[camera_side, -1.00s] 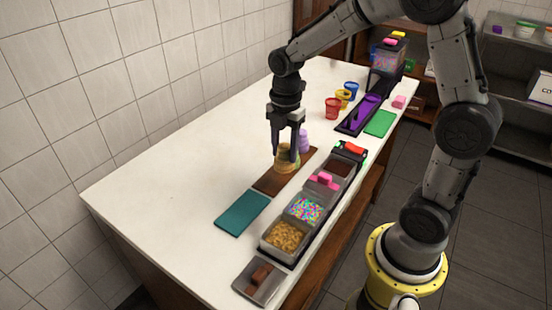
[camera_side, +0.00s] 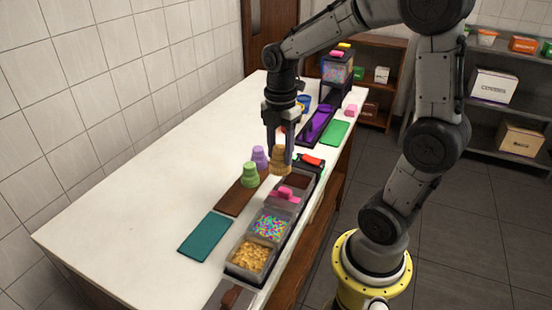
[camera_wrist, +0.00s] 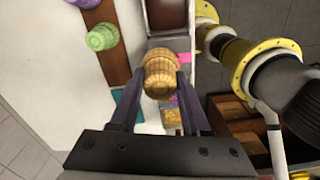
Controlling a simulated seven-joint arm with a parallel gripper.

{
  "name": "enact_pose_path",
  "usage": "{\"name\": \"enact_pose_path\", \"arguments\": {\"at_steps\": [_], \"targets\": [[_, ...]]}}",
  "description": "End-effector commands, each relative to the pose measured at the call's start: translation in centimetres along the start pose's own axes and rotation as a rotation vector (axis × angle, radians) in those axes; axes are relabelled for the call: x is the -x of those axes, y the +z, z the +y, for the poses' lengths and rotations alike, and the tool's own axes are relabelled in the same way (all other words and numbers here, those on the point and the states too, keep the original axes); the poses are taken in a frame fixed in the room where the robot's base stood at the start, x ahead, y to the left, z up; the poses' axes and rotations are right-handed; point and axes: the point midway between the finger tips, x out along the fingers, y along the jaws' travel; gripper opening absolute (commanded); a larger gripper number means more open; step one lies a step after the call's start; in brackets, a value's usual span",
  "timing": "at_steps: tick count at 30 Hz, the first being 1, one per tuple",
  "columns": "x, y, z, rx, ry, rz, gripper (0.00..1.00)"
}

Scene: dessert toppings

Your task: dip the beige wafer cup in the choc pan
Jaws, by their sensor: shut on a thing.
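The beige wafer cup (camera_side: 280,161) is held between the fingers of my gripper (camera_side: 280,152), which is shut on it. The cup is in the air, off the brown board, near the left side of the choc pan (camera_side: 298,179). The choc pan is a dark brown compartment at the far end of the topping row. In the wrist view the cup (camera_wrist: 160,72) sits between the two fingertips (camera_wrist: 156,85), with the choc pan (camera_wrist: 166,14) above it in the picture. The exact height of the cup over the pan is hard to tell.
A green cup (camera_side: 250,175) and a purple cup (camera_side: 260,157) stand on the brown board (camera_side: 236,201). Pink topping (camera_side: 285,194), sprinkles (camera_side: 271,227) and golden pieces (camera_side: 250,256) fill the neighbouring pans. A teal mat (camera_side: 204,237) lies on the table; the white left side is clear.

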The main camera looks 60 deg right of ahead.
Motion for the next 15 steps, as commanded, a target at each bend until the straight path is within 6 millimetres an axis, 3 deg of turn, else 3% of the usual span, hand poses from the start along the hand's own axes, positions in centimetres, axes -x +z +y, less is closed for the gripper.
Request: {"name": "enact_pose_path", "arguments": {"at_steps": [1,6,10,15], "targets": [[-0.5,1.6,0.3,-0.059,-0.002,0.000,0.15],[-1.8,5.4,0.2,-0.195,-0.002,0.001,0.15],[-2.4,7.0,-0.3,-0.251,-0.001,0.001,0.15],[-2.9,7.6,-0.5,-0.273,0.000,0.000,0.15]]}}
